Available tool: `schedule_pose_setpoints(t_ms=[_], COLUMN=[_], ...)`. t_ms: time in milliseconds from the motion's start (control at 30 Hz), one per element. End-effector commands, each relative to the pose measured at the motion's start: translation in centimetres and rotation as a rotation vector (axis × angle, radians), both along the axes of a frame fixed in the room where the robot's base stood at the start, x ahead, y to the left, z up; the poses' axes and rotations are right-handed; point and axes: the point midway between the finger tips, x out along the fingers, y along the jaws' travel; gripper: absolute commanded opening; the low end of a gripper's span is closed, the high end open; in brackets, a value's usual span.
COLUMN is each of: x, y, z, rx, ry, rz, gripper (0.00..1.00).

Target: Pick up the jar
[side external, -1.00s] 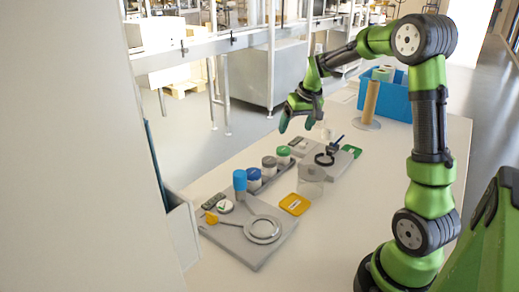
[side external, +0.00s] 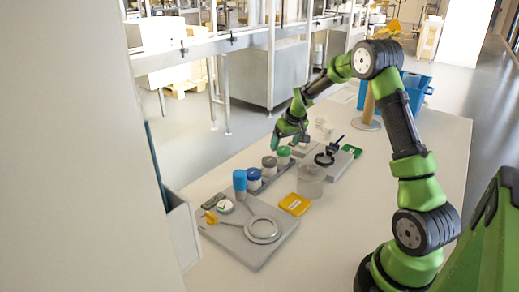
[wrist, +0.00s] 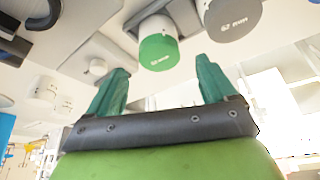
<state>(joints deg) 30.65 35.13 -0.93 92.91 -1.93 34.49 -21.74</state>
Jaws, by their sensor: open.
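Several jars with coloured lids stand in a row in a grey holder; which one is the task's jar, I cannot tell. The jar with the green lid (side external: 283,152) is at the far end, beside the grey-lidded jar (side external: 269,164) and the blue-lidded jar (side external: 254,177). My gripper (side external: 290,144) is open just above the green-lidded end of the row. In the wrist view, the green lid (wrist: 159,52) lies beyond and between my open fingers (wrist: 162,68), apart from both. The grey lid (wrist: 234,20), marked 62 mm, is to its right.
A clear container (side external: 311,181) stands right of the row. A yellow square (side external: 295,204) and a grey plate with a ring (side external: 263,229) are nearer. A blue bin (side external: 415,88) and an upright roll (side external: 369,105) are at the back. The right front table is clear.

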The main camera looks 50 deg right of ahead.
Motion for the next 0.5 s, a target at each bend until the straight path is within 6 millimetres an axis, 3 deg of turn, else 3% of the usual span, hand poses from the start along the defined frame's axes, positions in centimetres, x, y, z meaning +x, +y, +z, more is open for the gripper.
schedule_pose_setpoints(t_ms=[233, 500], x=[0.5, 1.0], y=[-0.1, -0.4], z=[-3.8, -4.8], rx=[0.003, 0.000], ry=[0.003, 0.000], rz=[-0.001, 0.000], gripper=[0.85, 0.85])
